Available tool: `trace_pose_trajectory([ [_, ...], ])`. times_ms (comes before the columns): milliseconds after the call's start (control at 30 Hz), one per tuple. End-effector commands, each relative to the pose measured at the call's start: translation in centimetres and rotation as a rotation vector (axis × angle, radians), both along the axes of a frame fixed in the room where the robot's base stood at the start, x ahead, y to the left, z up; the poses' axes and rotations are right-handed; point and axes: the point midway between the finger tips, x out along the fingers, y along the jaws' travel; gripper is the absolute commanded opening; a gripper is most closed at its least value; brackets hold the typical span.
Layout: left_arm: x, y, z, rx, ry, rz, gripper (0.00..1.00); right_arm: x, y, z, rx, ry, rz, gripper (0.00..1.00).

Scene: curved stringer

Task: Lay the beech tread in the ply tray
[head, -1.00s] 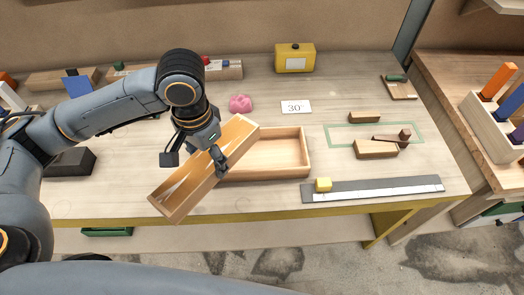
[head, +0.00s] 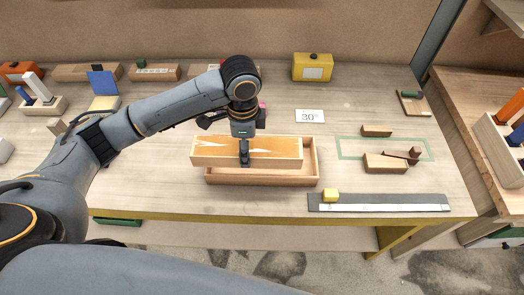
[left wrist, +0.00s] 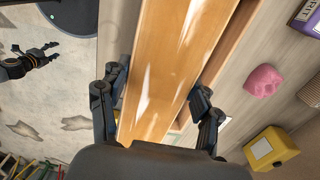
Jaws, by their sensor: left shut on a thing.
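The beech tread (head: 212,153), a long pale board with bright glints, is held level over the ply tray (head: 312,168). My left gripper (head: 245,158) is shut across the tread's width near its middle. The tread lies nearly parallel to the tray, shifted a little left, and covers most of its inside. Its left end sticks out past the tray's left end. In the left wrist view the fingers flank the tread (left wrist: 168,75), with a strip of tray (left wrist: 228,55) beside it. A dark gripper, apparently my right one (left wrist: 35,62), shows over the floor; its jaw state is unclear.
A steel rule (head: 380,203) with a yellow block (head: 330,195) lies right of the tray, near the front edge. A green outline (head: 345,148) with wooden pieces is farther right. A pink lump (left wrist: 263,80) and a 30° card (head: 310,116) lie behind the tray.

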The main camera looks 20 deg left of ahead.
Motion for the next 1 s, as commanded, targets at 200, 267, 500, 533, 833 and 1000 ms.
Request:
trace_pose_trajectory([
  [200, 3.4, -1.6, -3.4, -0.001, 0.001, 0.001, 0.03, 0.1, 0.0, 1.1, 0.000, -0.001, 0.000, 0.47],
  [267, 4.0, -1.8, -4.2, -0.001, -0.001, 0.001, 0.03, 0.1, 0.0, 1.2, 0.000, -0.001, 0.000, 0.47],
  [500, 5.2, -2.3, -5.8, 0.000, -0.002, 0.000, 0.03, 0.1, 0.2, 1.4, 0.003, 0.000, 0.002, 0.47],
  [533, 5.4, -2.4, -6.0, 0.000, -0.002, 0.000, 0.03, 0.1, 0.3, 1.4, 0.003, -0.001, 0.002, 0.47],
  [833, 5.5, -2.4, -9.2, 0.001, -0.003, -0.001, 0.03, 0.1, 0.9, 2.9, 0.010, -0.001, 0.003, 0.47],
  [1000, 5.5, -2.4, -9.4, 0.000, -0.004, -0.001, 0.03, 0.1, 0.9, 2.8, 0.010, -0.001, 0.003, 0.47],
])
